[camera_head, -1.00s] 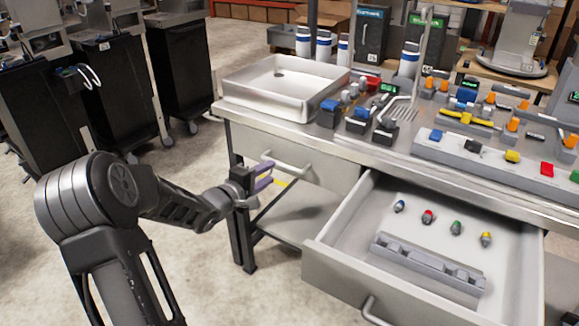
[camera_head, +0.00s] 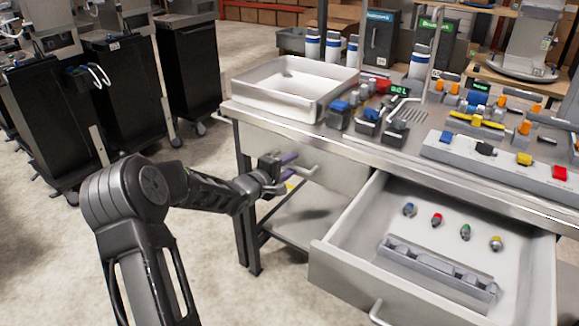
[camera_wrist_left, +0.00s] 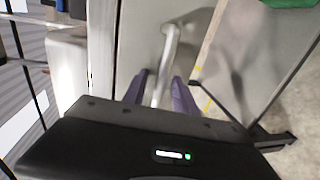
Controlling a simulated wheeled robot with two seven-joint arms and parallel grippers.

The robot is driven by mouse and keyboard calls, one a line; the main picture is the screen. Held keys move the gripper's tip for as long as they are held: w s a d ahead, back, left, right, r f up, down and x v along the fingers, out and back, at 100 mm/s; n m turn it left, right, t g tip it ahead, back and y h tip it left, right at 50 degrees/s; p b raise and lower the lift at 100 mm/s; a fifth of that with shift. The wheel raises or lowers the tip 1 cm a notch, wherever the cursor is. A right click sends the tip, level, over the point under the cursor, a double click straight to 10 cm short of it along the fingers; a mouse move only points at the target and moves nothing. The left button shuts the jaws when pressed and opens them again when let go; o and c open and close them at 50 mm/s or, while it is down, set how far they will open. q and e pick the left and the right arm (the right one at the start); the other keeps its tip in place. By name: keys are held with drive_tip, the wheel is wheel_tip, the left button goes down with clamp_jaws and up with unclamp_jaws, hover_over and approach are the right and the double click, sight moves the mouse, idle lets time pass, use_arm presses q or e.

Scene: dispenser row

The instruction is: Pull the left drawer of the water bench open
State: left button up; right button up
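The water bench's left drawer (camera_head: 342,172) is shut, its grey front flush under the worktop. Its bar handle (camera_head: 304,174) is partly covered by my left gripper (camera_head: 286,163), which has purple fingers. In the left wrist view, the handle (camera_wrist_left: 169,48) runs in between the two fingers of the left gripper (camera_wrist_left: 160,88). The fingers stand apart with gaps beside the bar; whether either touches it is unclear. My right gripper is not in view.
The right drawer (camera_head: 345,280) is pulled out, holding several small coloured parts and a grey rack (camera_head: 437,272). A white sink tray (camera_head: 290,88) and several fittings stand on the worktop. Bare floor lies in front of the bench's left end.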

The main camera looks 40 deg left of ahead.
use_arm(q)
clamp_jaws()
idle(1.4)
